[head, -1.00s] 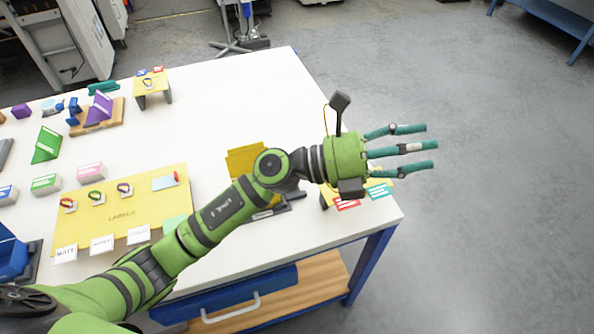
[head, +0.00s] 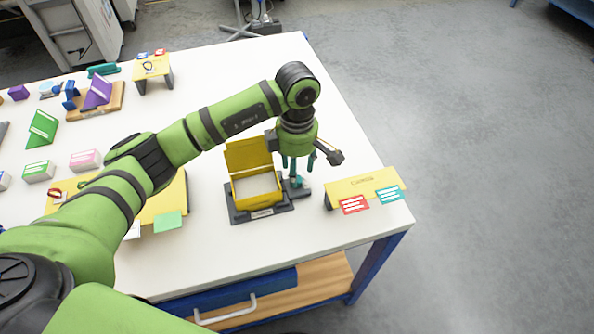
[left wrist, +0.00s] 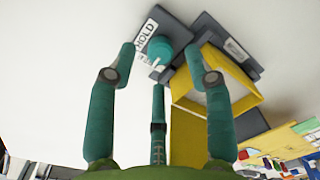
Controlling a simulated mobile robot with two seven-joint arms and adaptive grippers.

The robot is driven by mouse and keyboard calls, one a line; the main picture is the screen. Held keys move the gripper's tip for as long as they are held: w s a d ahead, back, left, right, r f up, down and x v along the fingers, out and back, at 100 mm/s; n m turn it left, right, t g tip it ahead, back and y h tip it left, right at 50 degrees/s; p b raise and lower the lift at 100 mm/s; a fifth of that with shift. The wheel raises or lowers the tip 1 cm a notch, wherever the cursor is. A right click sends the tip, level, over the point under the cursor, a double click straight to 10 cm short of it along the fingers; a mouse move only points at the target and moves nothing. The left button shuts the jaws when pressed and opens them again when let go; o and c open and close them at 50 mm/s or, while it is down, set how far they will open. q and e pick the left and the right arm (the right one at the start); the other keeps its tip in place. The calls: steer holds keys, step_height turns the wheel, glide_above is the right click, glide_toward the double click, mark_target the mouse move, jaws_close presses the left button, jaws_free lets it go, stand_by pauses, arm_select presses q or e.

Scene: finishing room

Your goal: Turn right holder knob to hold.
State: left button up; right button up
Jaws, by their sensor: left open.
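The teal holder knob (left wrist: 160,48) sits on a dark plate beside the yellow holder (left wrist: 190,135), with a white HOLD label (left wrist: 145,32) next to it. In the head view the yellow holder (head: 255,188) stands on a dark base with its flap up and a pale stack or card inside. My left gripper (head: 293,172) points down at the right side of this holder, above the knob. In the left wrist view its three teal fingers (left wrist: 162,75) are spread, with the knob just beyond the tips and nothing held. The right gripper is not in view.
A yellow stand (head: 350,186) with red and teal cards is close on the right, near the table's edge. The white table (head: 240,75) behind the holder is clear.

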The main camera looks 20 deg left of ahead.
arm_select(q)
steer(key=shift+f+p, duration=0.35)
steer(key=shift+f, duration=1.2)
jaws_close()
